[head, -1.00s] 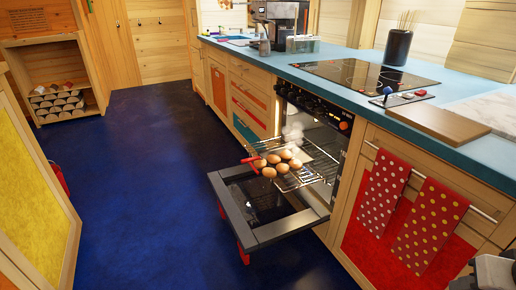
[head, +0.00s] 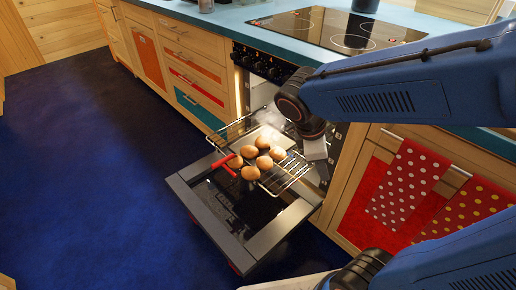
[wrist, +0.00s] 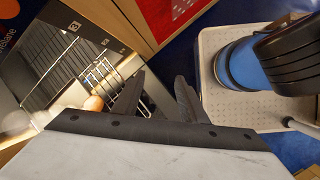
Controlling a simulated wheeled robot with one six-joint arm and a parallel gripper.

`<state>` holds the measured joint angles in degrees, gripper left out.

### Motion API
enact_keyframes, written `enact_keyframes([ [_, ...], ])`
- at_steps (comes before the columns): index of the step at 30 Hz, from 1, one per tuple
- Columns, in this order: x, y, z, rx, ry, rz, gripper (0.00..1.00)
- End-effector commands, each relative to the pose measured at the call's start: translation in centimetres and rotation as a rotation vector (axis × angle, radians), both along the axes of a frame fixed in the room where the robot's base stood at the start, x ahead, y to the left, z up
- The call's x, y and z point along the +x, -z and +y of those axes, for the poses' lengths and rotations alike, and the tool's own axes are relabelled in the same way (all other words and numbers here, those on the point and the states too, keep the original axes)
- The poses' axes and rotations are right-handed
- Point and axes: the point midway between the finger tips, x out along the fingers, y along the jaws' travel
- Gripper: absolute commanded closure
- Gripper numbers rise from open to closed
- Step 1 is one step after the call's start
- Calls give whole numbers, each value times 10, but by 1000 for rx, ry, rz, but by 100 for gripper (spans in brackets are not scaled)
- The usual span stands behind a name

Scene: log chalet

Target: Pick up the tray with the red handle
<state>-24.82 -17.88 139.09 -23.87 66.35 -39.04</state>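Several brown, egg-shaped rolls (head: 262,157) sit on a tray or wire rack (head: 285,178) that sticks out of the oven above its open door. A red handle (head: 222,165) shows at its left front side; a separate tray under the rolls is hard to make out. My gripper (head: 318,168) is at the right of the rack, on the side away from the red handle. In the wrist view its two dark fingers (wrist: 158,97) are apart with nothing between them. Rack wires (wrist: 100,75) and one roll (wrist: 93,103) show left of the fingers; the red handle is not seen there.
The open oven door (head: 250,240) juts into the aisle below the rack. Pale steam (head: 268,122) hangs at the oven mouth. Dotted red towels (head: 405,185) hang at the right. The counter with a black hob (head: 335,30) is above. The blue floor (head: 90,170) at the left is clear.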

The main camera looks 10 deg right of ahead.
Motion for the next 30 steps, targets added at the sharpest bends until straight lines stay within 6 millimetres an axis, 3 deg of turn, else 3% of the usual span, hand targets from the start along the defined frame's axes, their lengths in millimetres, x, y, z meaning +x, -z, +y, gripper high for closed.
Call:
enact_keyframes([
  [14, 64, 38, 86, -488, -848, 433, 61],
  [22, 89, 64, 162, -809, -1274, 696, 61],
  [30, 93, 100, 256, -1184, -1625, 977, 61],
])
